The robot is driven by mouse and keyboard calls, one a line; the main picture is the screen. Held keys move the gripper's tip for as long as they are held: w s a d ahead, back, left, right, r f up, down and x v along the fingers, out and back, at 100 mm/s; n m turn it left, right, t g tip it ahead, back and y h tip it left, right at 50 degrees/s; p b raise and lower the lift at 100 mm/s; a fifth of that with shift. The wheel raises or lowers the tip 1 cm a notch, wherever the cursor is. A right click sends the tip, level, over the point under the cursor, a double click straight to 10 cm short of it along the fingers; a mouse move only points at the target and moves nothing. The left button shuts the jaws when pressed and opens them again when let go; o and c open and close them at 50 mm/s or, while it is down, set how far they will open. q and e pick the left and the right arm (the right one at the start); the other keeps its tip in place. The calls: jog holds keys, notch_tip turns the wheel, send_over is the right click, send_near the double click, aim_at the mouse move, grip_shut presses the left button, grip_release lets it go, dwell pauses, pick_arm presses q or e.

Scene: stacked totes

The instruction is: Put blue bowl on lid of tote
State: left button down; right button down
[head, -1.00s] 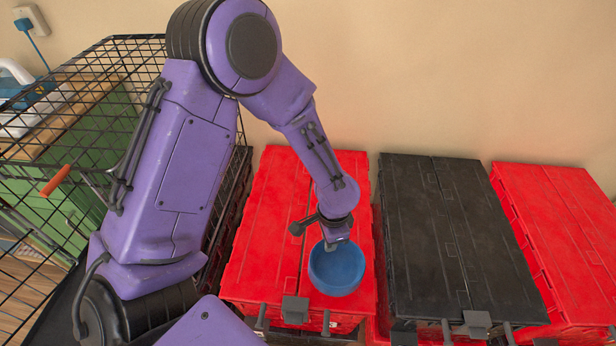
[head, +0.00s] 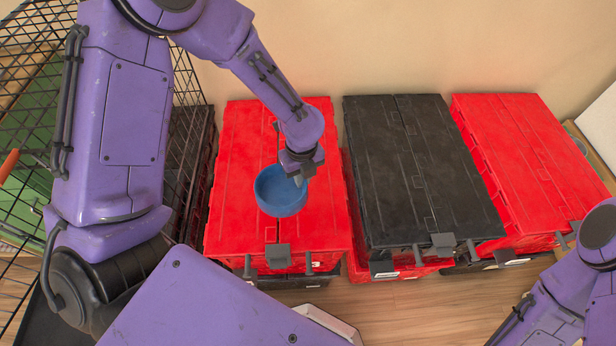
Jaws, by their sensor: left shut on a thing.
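The blue bowl (head: 279,194) is at the rim in my left gripper (head: 297,178), which is shut on its upper right edge. The bowl is over the red lid of the left tote (head: 240,143), nearer its front half. I cannot tell whether the bowl's base touches the lid. The fingertips are partly hidden by the gripper body and the bowl. Part of my right arm shows at the lower right, but its gripper is out of view.
A black-lidded tote (head: 395,150) stands to the right, then another red-lidded tote (head: 525,150). A black wire cage (head: 190,120) is close on the left. Wooden floor (head: 400,310) is clear in front, and a wall (head: 400,50) is behind.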

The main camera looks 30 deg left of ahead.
pick_arm(q)
jog(key=w+f, duration=0.3)
jog(key=f, duration=0.1)
jog(key=shift+d, duration=0.25)
notch_tip(320, 180, down, 3)
jog(key=shift+w+r, duration=0.1)
jog(key=shift+r, duration=0.1)
jog(key=shift+f, duration=0.4)
jog(key=shift+f, duration=0.15)
jog(key=c, duration=1.2)
grip_release()
notch_tip(320, 180, up, 12)
jog(key=shift+r+p, duration=0.2)
jog(key=shift+p, duration=0.15)
